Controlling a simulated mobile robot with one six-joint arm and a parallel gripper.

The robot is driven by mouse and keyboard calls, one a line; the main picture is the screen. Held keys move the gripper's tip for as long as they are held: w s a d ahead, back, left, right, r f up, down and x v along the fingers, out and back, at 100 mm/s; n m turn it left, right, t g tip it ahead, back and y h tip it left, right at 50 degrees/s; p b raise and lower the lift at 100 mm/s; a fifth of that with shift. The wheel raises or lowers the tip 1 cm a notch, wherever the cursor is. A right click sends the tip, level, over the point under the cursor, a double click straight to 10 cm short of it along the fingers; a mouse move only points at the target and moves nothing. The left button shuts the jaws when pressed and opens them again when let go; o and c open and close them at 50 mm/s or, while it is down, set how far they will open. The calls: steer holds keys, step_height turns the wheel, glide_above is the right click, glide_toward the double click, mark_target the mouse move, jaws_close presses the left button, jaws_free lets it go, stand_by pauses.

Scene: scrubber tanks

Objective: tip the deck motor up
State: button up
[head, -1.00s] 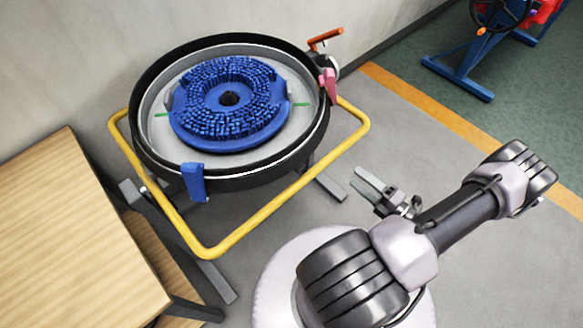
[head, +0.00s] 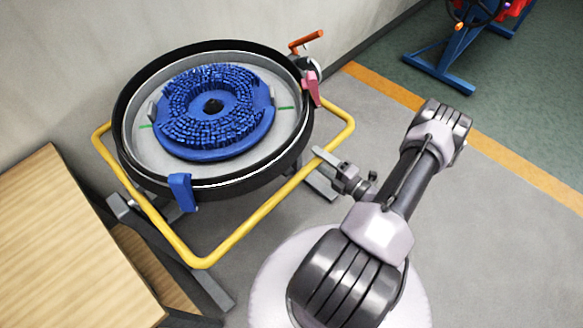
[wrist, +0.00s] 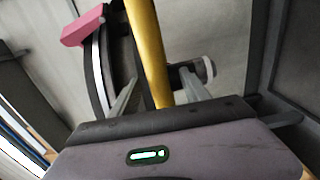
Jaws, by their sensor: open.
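The deck motor is not clearly identifiable. My gripper (head: 320,153) is open at the frame's right side. In the wrist view the yellow tube (wrist: 145,45) passes between the open fingers of my gripper (wrist: 160,90); contact cannot be told. A pink tab (head: 311,88) is on the deck's right rim and shows in the wrist view (wrist: 84,25). A blue tab (head: 181,191) is at the front.
A wooden table (head: 70,240) stands close on the left. The wall (head: 80,60) is behind the deck. An orange lever (head: 306,40) rises behind the right rim. Grey floor (head: 490,240) is clear on the right; a blue stand (head: 440,70) is at the far right.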

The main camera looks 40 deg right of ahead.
jaws_close()
steer(key=r+p, duration=0.1)
steer(key=r, duration=0.1)
steer(key=w+r+p, duration=0.1)
steer(key=r+p, duration=0.1)
steer(key=r, duration=0.1)
steer(key=r+p, duration=0.2)
steer(key=shift+w+r, duration=0.2)
steer(key=shift+w, duration=0.05)
steer(key=shift+f, duration=0.1)
steer(key=w+r+p, duration=0.1)
steer(key=r, duration=0.1)
steer(key=r+p, duration=0.2)
steer(key=w+r+p, duration=0.1)
steer(key=r+p, duration=0.1)
steer(key=shift+w+a+r, duration=0.15)
steer(key=shift+w, duration=0.2)
steer(key=shift+w+r, duration=0.1)
steer(key=shift+w, duration=0.1)
